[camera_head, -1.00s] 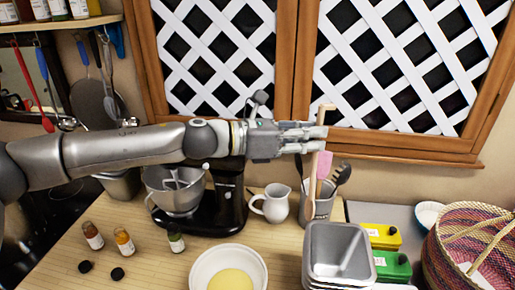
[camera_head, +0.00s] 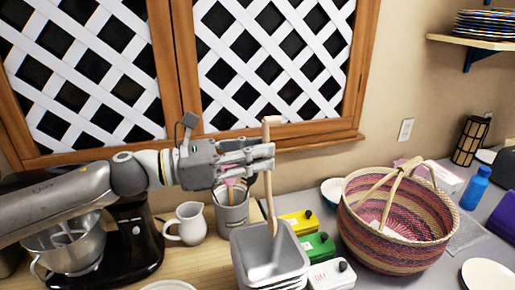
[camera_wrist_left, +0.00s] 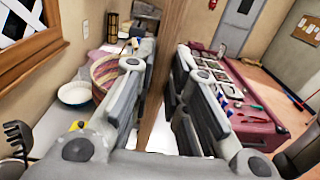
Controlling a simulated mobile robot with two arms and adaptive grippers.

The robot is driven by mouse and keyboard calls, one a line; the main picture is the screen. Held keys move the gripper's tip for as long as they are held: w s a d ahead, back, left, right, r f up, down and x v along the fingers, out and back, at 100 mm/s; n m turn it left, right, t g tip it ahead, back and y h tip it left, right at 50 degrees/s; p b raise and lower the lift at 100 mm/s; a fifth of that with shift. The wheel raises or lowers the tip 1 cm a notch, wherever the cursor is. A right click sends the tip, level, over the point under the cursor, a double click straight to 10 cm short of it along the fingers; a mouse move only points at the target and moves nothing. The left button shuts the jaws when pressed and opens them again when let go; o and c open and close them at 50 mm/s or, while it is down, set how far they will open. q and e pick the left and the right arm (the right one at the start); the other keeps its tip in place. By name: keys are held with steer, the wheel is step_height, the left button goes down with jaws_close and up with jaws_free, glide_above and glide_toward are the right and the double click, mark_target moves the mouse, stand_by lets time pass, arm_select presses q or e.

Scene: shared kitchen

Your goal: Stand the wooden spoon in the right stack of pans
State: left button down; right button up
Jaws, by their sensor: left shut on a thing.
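My left gripper (camera_head: 262,158) is shut on the wooden spoon (camera_head: 269,195) and holds it roughly upright. In the left wrist view the spoon's wooden handle (camera_wrist_left: 160,85) runs between the two fingers. A stack of grey square metal pans (camera_head: 262,262) stands below on the counter. The spoon's lower end overlaps the back part of the top pan in the head view; I cannot tell whether it is above, behind or inside the pan. Only this one stack shows. My right gripper is not in view.
A utensil crock (camera_head: 232,218) and a white pitcher (camera_head: 187,224) stand left of the pans, with a stand mixer (camera_head: 130,235) farther left. Yellow (camera_head: 299,222) and green (camera_head: 318,247) boxes and a woven basket (camera_head: 395,250) stand right.

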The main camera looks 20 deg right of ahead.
arm_select(q)
step_height(320, 180, down, 11)
steer(key=b, duration=0.9)
stand_by(0.4)
steer(key=c, duration=1.5)
jaws_free()
steer(key=shift+o, duration=0.8)
